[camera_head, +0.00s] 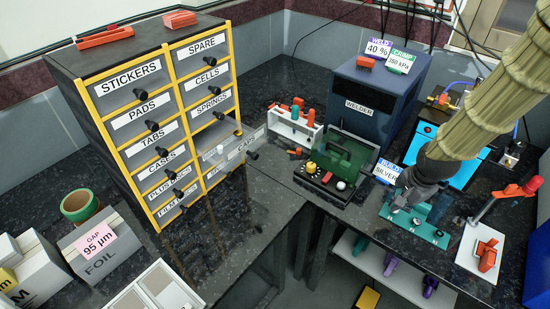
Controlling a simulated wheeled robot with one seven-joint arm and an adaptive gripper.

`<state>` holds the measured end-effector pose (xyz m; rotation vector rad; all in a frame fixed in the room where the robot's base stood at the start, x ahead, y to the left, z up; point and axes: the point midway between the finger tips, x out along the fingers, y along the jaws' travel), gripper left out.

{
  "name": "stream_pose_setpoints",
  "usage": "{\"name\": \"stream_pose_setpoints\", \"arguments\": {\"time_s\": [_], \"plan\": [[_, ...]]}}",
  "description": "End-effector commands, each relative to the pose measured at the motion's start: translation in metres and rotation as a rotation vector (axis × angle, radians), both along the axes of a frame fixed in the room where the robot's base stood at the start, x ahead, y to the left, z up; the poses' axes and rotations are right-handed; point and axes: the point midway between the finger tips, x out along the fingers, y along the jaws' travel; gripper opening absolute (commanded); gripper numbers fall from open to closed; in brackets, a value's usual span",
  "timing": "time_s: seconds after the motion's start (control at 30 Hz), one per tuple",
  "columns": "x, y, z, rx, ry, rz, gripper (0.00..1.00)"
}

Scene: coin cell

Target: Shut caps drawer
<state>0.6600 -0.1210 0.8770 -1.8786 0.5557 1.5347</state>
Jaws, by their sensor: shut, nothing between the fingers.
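The drawer cabinet (125,120) stands at left with two columns of labelled, black-knobbed drawers. In the right column, below SPRINGS, the caps drawer (243,149) is pulled out toward the right; its label is seen at a slant and only partly readable. Its black knob sticks out at its front. The drawers above it, SPARE, CELLS and SPRINGS, look flush. My gripper (398,205) is shut and empty at the right, over the teal fixture on the right bench, well apart from the cabinet. Its fingertips are small and partly hard to make out.
The blue welder (375,97) stands at the back, with a green-topped device (337,165) before it. A rack of orange-topped tools (294,127) stands between cabinet and welder. Boxes (92,250) fill the lower left. Dark bench in front of the cabinet is clear.

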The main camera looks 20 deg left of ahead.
Motion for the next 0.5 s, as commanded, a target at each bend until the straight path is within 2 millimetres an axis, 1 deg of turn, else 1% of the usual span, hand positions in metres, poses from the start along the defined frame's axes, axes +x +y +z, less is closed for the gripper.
{"name": "stream_pose_setpoints", "arguments": {"time_s": [0.03, 0.1, 0.17, 0.23, 0.27, 0.3, 0.37, 0.4, 0.47, 0.5], "plan": [[-0.004, 0.017, -0.014, 0.056, -0.025, 0.055, 0.00], [-0.009, 0.042, -0.026, 0.139, -0.074, 0.133, 0.00], [-0.014, 0.066, -0.032, 0.218, -0.117, 0.195, 0.00], [-0.021, 0.094, -0.035, 0.318, -0.170, 0.261, 0.00], [-0.025, 0.106, -0.034, 0.365, -0.194, 0.287, 0.00], [-0.030, 0.121, -0.032, 0.429, -0.226, 0.318, 0.00], [-0.039, 0.144, -0.025, 0.529, -0.275, 0.361, 0.00], [-0.046, 0.158, -0.019, 0.598, -0.308, 0.386, 0.00], [-0.056, 0.177, -0.006, 0.706, -0.360, 0.420, 0.00], [-0.064, 0.189, 0.005, 0.778, -0.395, 0.440, 0.00]]}}
